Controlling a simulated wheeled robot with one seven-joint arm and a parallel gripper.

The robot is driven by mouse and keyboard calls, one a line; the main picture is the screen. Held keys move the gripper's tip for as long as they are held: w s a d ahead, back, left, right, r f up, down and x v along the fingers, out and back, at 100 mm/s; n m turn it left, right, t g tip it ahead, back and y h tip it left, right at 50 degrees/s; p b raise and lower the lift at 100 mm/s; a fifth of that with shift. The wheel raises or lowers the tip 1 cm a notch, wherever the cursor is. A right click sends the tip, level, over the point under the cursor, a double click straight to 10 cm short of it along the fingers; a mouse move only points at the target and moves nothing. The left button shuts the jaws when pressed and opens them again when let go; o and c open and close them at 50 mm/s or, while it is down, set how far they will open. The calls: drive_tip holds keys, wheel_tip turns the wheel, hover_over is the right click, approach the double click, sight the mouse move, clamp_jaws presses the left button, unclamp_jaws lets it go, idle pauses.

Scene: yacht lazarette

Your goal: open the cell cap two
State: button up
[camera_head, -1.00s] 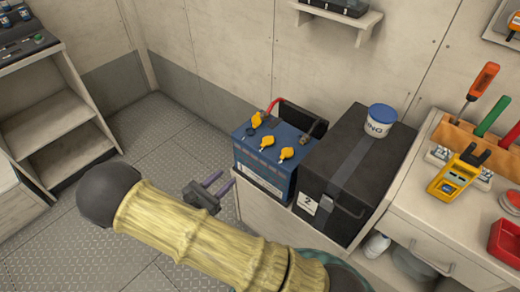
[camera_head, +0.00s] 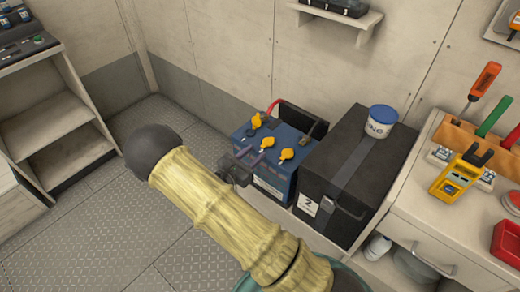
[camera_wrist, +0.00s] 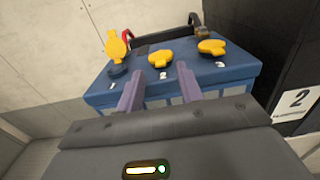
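Cap one (camera_wrist: 115,45) stands upright beside a dark round opening. Cap three (camera_wrist: 211,47) sits low at the right. My gripper (camera_wrist: 160,69) is open and empty. Its two purple fingers point toward cap two, one to each side in the picture, apparently short of it. I cannot tell their exact height.
A black box (camera_head: 345,178) labelled 2 stands close to the battery's right, with a white, blue-lidded tub (camera_head: 381,122) on top. A black handle or bar and red cable (camera_wrist: 127,36) lie behind the caps. A tool bench (camera_head: 440,215) is further right. Open floor lies left.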

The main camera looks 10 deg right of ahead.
sight(261, 147)
drive_tip(key=shift+x, duration=1.8)
drive_tip(key=shift+c, duration=0.5)
clamp_jaws()
